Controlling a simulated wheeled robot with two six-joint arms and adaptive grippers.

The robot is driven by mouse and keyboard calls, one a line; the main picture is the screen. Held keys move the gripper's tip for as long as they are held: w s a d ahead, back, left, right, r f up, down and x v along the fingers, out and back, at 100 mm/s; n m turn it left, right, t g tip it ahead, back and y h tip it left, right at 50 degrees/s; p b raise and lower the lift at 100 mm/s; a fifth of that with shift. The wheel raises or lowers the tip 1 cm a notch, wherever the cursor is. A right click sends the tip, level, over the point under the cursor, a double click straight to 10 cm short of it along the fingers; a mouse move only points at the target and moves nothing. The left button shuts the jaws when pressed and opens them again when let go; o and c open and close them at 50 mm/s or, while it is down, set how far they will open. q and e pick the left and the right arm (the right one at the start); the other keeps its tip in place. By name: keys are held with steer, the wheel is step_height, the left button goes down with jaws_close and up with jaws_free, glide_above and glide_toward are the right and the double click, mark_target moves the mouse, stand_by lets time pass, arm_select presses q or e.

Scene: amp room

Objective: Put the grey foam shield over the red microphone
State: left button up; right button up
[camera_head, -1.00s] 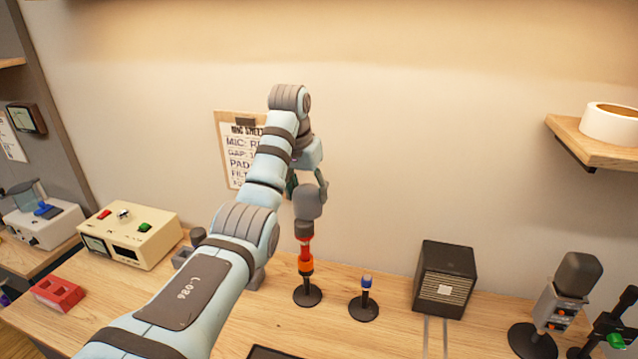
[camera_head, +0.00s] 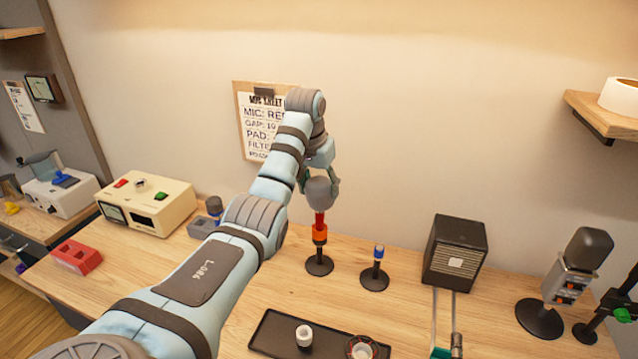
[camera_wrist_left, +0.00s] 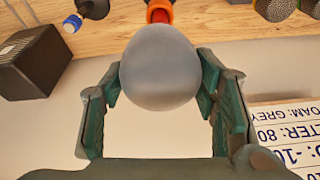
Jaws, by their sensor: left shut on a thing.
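The grey foam shield (camera_head: 321,191) is a rounded ball held by my left gripper (camera_head: 319,182). In the left wrist view the green fingers of the left gripper (camera_wrist_left: 160,80) are on both sides of the foam shield (camera_wrist_left: 160,68). The red microphone (camera_head: 320,221) stands upright on a round black base, with an orange band. Part of the red microphone (camera_wrist_left: 160,14) shows beyond the foam in the wrist view.
A small blue-topped microphone (camera_head: 378,254) stands just right of it, then a black speaker box (camera_head: 455,252). A dark tray (camera_head: 268,338) with small rings lies in front. A cream device (camera_head: 150,203) and a red block (camera_head: 76,257) are at left.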

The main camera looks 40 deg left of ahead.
arm_select(q)
steer(key=o, duration=1.1)
steer(key=shift+w+f, duration=0.1)
steer(key=shift+w, duration=0.1)
steer(key=shift+s, duration=0.1)
step_height(320, 180, up, 10)
steer(key=shift+r, duration=0.1)
